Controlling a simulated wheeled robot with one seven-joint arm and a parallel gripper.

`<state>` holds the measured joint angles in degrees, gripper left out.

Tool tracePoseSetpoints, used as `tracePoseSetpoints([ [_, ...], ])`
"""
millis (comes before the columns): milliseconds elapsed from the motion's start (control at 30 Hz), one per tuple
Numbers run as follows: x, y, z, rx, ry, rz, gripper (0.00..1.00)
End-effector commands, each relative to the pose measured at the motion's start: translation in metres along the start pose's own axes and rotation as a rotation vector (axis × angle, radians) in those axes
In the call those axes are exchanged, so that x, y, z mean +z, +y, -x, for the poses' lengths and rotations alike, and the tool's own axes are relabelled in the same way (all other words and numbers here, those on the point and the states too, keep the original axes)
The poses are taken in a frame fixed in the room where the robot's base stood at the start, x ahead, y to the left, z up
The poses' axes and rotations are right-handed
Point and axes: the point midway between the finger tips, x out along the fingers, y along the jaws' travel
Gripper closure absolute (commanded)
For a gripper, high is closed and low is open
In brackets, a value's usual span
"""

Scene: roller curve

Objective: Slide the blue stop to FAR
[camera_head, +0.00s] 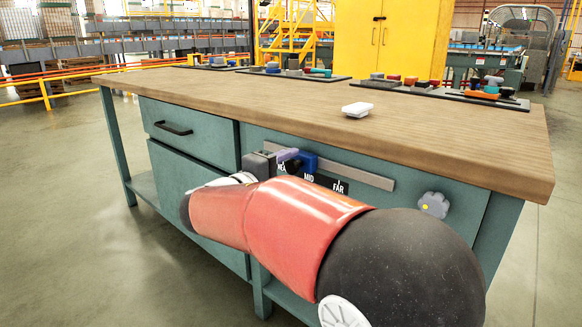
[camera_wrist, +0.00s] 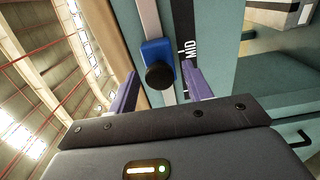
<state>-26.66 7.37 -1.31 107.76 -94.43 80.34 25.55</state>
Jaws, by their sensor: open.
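The blue stop (camera_head: 304,160) sits on a pale metal rail (camera_head: 350,173) fixed to the bench front. It stands beside the MID mark on the black label strip (camera_head: 322,183), with FAR to the right. In the wrist view the blue stop (camera_wrist: 157,50) has a round black knob (camera_wrist: 160,77) facing me. My gripper (camera_wrist: 160,73) is open, with one purple finger on each side of the knob and gaps showing on both sides. In the head view my gripper (camera_head: 287,155) is at the stop's left, and my arm hides part of the strip.
A grey lobed knob (camera_head: 433,204) is on the bench front, right of the rail. A drawer (camera_head: 172,126) is at the left. The wooden bench top (camera_head: 250,100) holds a white block (camera_head: 357,109) and several trays of small parts at the back.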

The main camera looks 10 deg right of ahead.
Motion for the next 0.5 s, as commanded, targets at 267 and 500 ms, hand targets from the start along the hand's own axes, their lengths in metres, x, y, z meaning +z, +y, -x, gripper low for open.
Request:
tracePoseSetpoints([
  [267, 0.0001, 0.0002, -0.0138, 0.000, 0.001, 0.000, 0.50],
  [500, 0.0002, 0.0000, -0.0136, 0.000, 0.001, 0.000, 0.61],
])
